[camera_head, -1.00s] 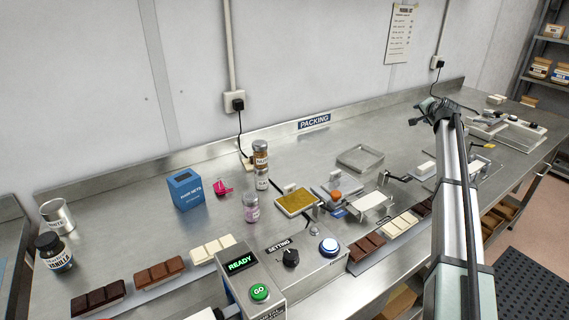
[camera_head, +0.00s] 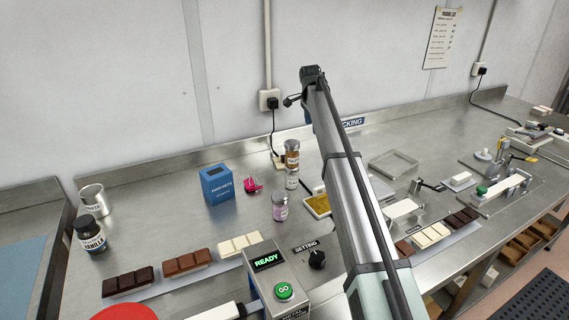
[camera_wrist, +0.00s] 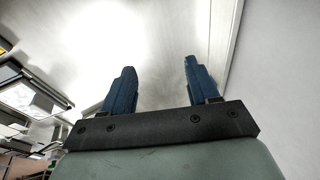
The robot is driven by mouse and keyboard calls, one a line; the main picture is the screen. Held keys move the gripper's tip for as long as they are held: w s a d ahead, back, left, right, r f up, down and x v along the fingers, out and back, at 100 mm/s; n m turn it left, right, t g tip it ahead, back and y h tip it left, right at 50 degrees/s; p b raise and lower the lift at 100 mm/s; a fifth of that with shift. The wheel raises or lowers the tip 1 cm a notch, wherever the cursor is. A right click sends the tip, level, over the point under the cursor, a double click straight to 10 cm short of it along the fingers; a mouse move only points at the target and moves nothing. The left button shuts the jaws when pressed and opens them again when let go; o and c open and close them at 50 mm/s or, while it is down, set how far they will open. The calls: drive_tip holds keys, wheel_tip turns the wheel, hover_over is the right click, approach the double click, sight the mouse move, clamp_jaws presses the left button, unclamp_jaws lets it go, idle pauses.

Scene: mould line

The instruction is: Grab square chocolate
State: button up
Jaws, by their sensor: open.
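Several chocolate bars, each scored into segments, lie in two rows on the steel bench in the head view. The left row has a dark bar (camera_head: 128,282), a milk-brown bar (camera_head: 187,263) and a white bar (camera_head: 240,245). The right row has a brown bar (camera_head: 404,249), partly behind my arm, a white bar (camera_head: 430,236) and a dark bar (camera_head: 462,218). I cannot tell which one is the square chocolate. My gripper (camera_wrist: 158,68) is open and empty in the wrist view. It is raised near the back wall, away from the bars; no chocolate shows clearly there.
A control box with a green GO button (camera_head: 284,291) stands at the front. A blue box (camera_head: 217,186), a vanilla jar (camera_head: 90,234), a metal cup (camera_head: 94,200) and spice jars (camera_head: 279,207) stand behind the left row. A clear tray (camera_head: 393,163) lies right of my arm.

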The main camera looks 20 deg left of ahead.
drive_tip(key=s+a+r+m+g+h, duration=0.1)
drive_tip(key=s+a+r+g+h, duration=0.1)
drive_tip(key=s+a, duration=0.9)
hover_over(283, 156)
drive_tip(key=s+a, duration=0.1)
drive_tip(key=a, duration=0.1)
drive_tip(key=shift+t+h, duration=0.3)
drive_tip(key=f, duration=0.7)
drive_tip(key=shift+s+d+f, duration=0.15)
drive_tip(key=shift+s+d, duration=0.05)
drive_tip(key=shift+d, duration=0.05)
drive_tip(key=shift+x, duration=3.15)
drive_tip(key=shift+w+d, duration=0.15)
clamp_jaws()
